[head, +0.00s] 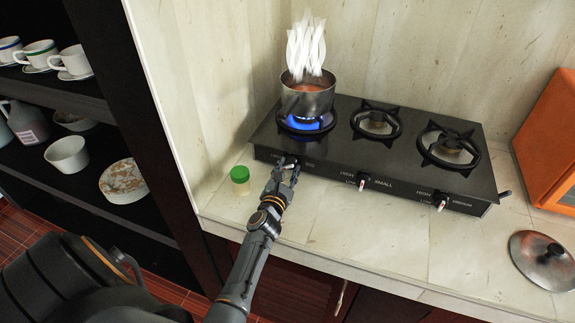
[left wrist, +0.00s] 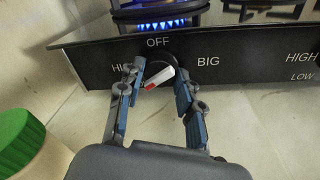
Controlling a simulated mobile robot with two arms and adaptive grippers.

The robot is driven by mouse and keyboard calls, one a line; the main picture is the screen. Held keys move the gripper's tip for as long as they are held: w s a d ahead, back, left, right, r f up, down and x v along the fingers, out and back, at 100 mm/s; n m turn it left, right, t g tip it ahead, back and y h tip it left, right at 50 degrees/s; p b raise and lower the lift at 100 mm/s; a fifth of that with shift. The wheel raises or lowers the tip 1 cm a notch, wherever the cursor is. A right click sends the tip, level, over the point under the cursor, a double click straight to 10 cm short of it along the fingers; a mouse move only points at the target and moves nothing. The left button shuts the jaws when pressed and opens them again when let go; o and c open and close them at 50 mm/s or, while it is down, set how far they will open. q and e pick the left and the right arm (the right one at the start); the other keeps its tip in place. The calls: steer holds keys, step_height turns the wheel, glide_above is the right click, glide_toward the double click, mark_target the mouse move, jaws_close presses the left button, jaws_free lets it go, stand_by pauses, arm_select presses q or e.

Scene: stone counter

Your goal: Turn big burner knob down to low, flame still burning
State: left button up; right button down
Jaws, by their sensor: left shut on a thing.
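The big burner knob (left wrist: 160,78) is at the left end of the stove's front panel. Its white bar with a red mark lies tilted, red end toward the lower left, below OFF and left of BIG. HIGH is partly covered by a finger. My left gripper (head: 288,166) is at this knob; in the left wrist view its fingers (left wrist: 158,82) are on either side of it, shut on it. A blue flame (head: 305,124) burns under the steaming pot (head: 308,101) on the left burner; the flame also shows in the left wrist view (left wrist: 160,24). My right gripper is not in view.
The black stove (head: 330,148) has two unlit burners and two more knobs, small (head: 362,181) and medium (head: 441,202). A green-capped jar (head: 240,175) stands just left of my gripper. A lid (head: 541,262) lies at right near an orange box (head: 555,140). Shelves with dishes are at left.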

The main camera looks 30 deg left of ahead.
arm_select(q)
steer(key=n+p, duration=0.1)
steer(key=n, duration=0.1)
steer(key=n+p, duration=0.1)
steer(key=n, duration=0.1)
steer(key=shift+r+h, duration=0.2)
steer(key=shift+h, duration=0.1)
steer(key=shift+a+n+p, duration=0.1)
steer(key=shift+n+p, duration=0.8)
steer(key=shift+n, duration=0.5)
steer(key=o, duration=1.2)
steer(key=shift+w+f+h, duration=0.1)
steer(key=shift+f+h, duration=0.05)
steer(key=shift+h, duration=0.15)
steer(key=v, duration=1.2)
